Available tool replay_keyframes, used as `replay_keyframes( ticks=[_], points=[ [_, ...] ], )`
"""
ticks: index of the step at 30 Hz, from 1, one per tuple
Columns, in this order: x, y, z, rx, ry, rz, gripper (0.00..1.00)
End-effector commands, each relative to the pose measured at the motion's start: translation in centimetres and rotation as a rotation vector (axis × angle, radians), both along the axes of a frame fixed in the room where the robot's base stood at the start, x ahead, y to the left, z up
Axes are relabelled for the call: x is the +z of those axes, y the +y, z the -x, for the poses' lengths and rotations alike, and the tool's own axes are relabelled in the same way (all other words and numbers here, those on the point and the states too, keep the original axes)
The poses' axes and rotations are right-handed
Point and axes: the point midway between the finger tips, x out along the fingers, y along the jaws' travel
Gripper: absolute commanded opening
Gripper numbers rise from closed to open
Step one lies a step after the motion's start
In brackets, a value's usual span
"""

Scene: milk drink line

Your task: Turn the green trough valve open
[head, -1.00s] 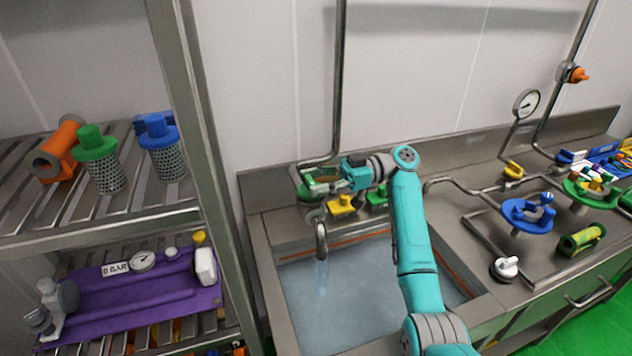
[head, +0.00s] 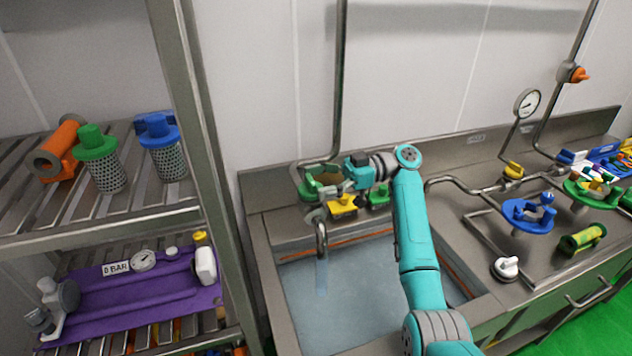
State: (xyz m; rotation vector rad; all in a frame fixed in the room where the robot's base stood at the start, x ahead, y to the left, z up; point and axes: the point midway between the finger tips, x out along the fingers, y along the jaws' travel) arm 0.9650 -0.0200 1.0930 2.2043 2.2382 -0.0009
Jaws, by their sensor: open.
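A green valve part (head: 308,188) shows behind my gripper, at the pipe on the back left rim of the sink. My gripper (head: 330,188) is open beside it, its fingers pointing left. The fingers partly cover the green part, and I cannot tell whether they touch it. A yellow handle (head: 343,207) sits just below my gripper. A second, smaller green handle (head: 378,197) sits to its right, under my wrist. A curved spout (head: 321,238) hangs over the trough (head: 345,300), with a pale stream below it.
A metal shelf rack (head: 215,150) stands at the left with green, blue and orange parts. A gauge (head: 527,102) stands behind.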

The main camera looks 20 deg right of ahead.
Motion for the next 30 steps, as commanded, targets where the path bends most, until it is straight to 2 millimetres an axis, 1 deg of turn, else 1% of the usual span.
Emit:
replay_keyframes(
  ticks=[6, 12, 18, 30],
  points=[
    [0.0, -3.4, -0.1, -0.003, 0.002, -0.001, 0.78],
    [0.0, -5.9, -0.1, -0.001, 0.002, -0.001, 0.78],
    [-0.1, -6.8, -0.1, 0.001, 0.001, 0.0, 0.78],
    [-0.1, -6.7, -0.1, 0.001, 0.001, 0.0, 0.78]
  ],
)
